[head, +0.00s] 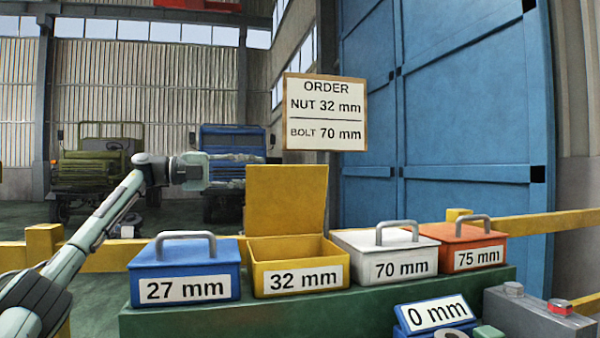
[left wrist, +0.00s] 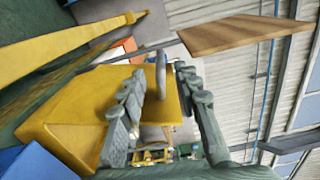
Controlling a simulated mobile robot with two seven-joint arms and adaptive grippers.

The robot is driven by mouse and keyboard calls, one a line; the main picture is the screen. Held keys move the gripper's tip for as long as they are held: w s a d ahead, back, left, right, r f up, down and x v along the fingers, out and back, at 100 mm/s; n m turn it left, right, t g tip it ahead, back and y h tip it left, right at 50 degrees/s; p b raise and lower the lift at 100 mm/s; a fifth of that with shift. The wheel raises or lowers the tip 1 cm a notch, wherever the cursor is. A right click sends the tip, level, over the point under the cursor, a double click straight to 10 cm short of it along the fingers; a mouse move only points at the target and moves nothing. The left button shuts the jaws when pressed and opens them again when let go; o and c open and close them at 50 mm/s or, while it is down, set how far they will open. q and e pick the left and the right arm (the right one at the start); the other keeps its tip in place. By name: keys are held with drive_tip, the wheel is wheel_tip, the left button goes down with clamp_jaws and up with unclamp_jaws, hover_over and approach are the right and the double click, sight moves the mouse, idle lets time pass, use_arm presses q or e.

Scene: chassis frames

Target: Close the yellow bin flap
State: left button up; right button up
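The yellow bin (head: 298,278), labelled 32 mm, stands on a green bench between the blue and white bins. Its yellow flap (head: 287,200) stands up, open, at the back of the bin. My left gripper (head: 250,160) is at the flap's upper left corner, and the flap seems to hide part of its fingers in the head view. In the left wrist view the two fingers of my left gripper (left wrist: 160,68) are spread apart, with nothing held between them. My right gripper is not in view.
A blue bin (head: 185,268), a white bin (head: 388,252) and an orange bin (head: 464,246) have closed, handled lids. An order board (head: 325,112) hangs above the flap. A yellow rail (head: 540,223) runs behind the bench.

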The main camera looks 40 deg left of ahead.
sight(282, 171)
use_arm(q)
drive_tip(key=x, duration=0.7)
drive_tip(key=shift+w+d, duration=0.15)
drive_tip(key=shift+w, duration=0.1)
drive_tip(key=shift+c, duration=0.3)
clamp_jaws()
